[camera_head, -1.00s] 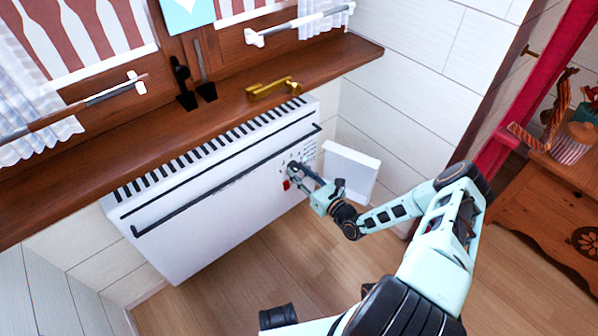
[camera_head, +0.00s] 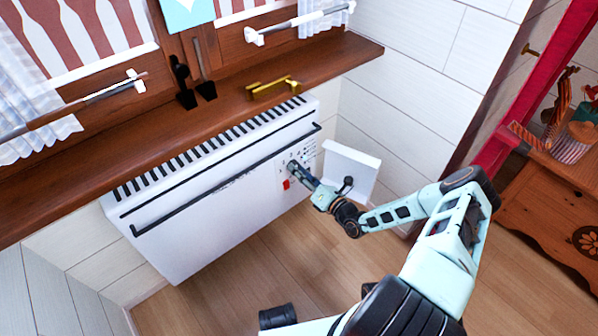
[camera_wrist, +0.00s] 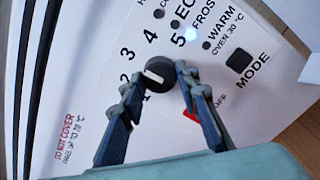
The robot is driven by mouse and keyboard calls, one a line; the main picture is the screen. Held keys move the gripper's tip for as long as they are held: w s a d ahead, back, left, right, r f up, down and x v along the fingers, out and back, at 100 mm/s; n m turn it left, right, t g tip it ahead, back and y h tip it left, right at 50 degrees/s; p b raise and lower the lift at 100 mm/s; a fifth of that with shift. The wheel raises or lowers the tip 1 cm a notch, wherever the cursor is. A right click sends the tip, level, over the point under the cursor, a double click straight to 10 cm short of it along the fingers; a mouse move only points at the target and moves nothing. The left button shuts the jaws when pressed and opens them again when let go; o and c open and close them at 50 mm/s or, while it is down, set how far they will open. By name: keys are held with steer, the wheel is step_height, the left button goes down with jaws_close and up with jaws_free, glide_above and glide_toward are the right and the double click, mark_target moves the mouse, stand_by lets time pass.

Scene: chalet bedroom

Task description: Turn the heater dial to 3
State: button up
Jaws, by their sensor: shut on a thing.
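The white heater (camera_head: 220,200) hangs below the wooden sill, its control panel at its right end. The wrist view shows its black dial (camera_wrist: 159,76) with a white pointer mark, and printed numbers 1 to 5 around its left and upper sides. The mark points left and slightly up, roughly between 2 and 3; the exact setting is hard to tell. My gripper (camera_head: 297,172) reaches the panel from the right. In the wrist view, its two blue fingers (camera_wrist: 156,78) are shut on the dial, one on each side. In the head view, the fingers hide the dial.
An open white flap (camera_head: 350,172) stands out beside the panel, close to my wrist. A black MODE button (camera_wrist: 239,61) lies right of the dial. The wooden sill (camera_head: 225,117) overhangs the heater. The floor in front is clear.

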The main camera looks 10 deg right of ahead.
steer(key=shift+f, duration=0.1)
stand_by(0.3)
steer(key=o, duration=1.2)
steer(key=shift+c, duration=0.2)
steer(key=v, duration=1.2)
